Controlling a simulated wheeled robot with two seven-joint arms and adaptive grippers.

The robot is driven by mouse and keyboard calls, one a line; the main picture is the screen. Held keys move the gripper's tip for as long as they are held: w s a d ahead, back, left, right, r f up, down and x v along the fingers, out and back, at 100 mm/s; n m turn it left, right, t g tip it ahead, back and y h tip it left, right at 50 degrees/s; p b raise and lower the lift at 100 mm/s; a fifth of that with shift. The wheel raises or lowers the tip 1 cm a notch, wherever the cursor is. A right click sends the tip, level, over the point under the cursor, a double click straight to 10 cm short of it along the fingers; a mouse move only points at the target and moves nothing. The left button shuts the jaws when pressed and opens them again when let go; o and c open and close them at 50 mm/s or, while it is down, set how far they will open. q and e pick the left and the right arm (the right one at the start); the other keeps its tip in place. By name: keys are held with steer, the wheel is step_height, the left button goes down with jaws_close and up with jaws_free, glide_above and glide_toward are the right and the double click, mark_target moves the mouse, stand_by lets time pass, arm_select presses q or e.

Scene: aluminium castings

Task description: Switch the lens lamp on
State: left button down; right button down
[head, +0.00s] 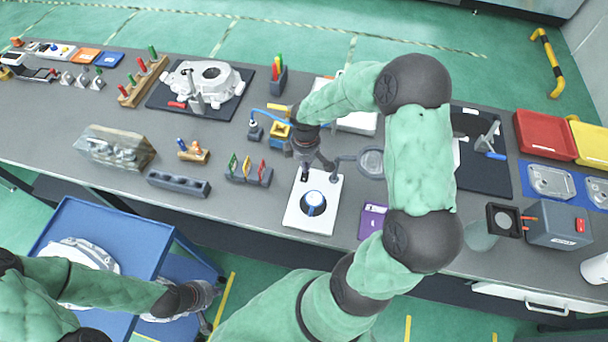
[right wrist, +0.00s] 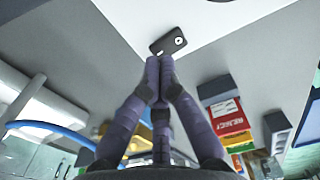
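The lens lamp shows in the head view as a round lens ring (head: 371,162) on a thin grey arm that runs left to the top of a white plate (head: 296,217). A blue-rimmed round piece (head: 313,203) sits on that plate. My right gripper (head: 306,172) points down at the plate's upper edge. In the right wrist view its fingers (right wrist: 162,66) are together and empty, their tips at a small dark switch piece (right wrist: 169,42) with a white round mark. I cannot tell whether they touch it. My left gripper (head: 212,293) is low at the left, beside the blue trolley.
A purple card (head: 373,221) lies right of the plate. A slotted holder with coloured tags (head: 249,171) stands to its left, and a small yellow block (head: 280,133) behind. A grey box with a red switch (head: 558,227) is at the right. My right arm hides part of the bench.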

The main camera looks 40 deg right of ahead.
steer(key=shift+f+b, duration=0.9)
steer(key=shift+f, duration=0.3)
stand_by(0.8)
steer(key=shift+r, duration=0.15)
steer(key=shift+r+p, duration=2.85)
steer(key=shift+r, duration=0.55)
steer(key=shift+f, duration=0.1)
